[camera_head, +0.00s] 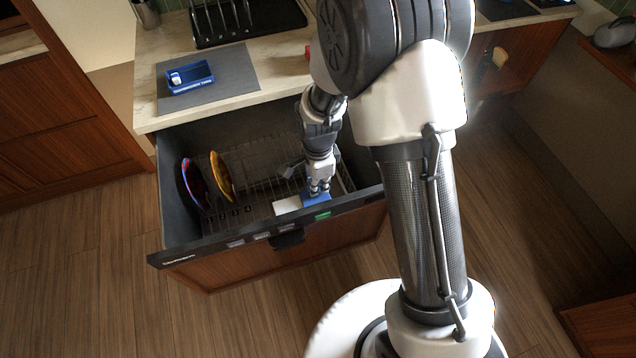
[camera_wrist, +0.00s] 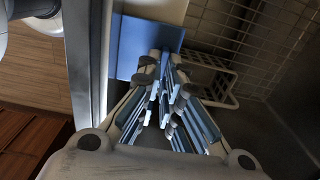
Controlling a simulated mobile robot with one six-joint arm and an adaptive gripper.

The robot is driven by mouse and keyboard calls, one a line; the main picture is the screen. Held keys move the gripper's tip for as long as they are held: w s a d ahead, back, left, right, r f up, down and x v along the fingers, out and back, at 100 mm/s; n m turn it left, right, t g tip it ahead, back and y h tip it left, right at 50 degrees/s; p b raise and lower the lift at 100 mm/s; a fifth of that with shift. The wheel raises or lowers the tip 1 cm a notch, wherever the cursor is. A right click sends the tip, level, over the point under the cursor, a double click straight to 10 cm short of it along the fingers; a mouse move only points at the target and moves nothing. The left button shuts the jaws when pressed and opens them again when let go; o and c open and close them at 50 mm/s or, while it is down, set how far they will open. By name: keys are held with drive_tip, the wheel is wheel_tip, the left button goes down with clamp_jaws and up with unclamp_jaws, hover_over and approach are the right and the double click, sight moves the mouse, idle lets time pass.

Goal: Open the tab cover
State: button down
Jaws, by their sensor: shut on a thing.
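The tab cover (camera_head: 316,198) is a small blue panel at the front inside of the open dishwasher drawer (camera_head: 225,244), beside a white panel (camera_head: 287,205). In the wrist view the blue cover (camera_wrist: 146,45) lies flat-looking below the white panel (camera_wrist: 155,10). My gripper (camera_head: 318,190) reaches down into the drawer at the cover. In the wrist view my gripper (camera_wrist: 161,60) has its fingertips close together at the cover's near edge, shut on it. The fingertips hide part of that edge, and I cannot tell whether the cover is raised.
A red-and-blue plate (camera_head: 194,184) and a yellow plate (camera_head: 222,178) stand in the wire rack (camera_head: 258,178), left of my gripper. A blue tray (camera_head: 190,77) with a white tab lies on a grey mat (camera_head: 235,68) on the counter. The drawer's front wall is close to my gripper.

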drive_tip(key=a, duration=0.2)
drive_tip(key=s+a, duration=0.1)
drive_tip(key=a, duration=0.2)
drive_tip(key=shift+s+a+p, duration=0.1)
drive_tip(key=shift+s+p, duration=0.1)
drive_tip(key=shift+p, duration=0.15)
drive_tip(key=c, duration=1.8)
unclamp_jaws()
drive_tip(key=shift+o, duration=0.2)
wheel_tip(320, 180, up, 12)
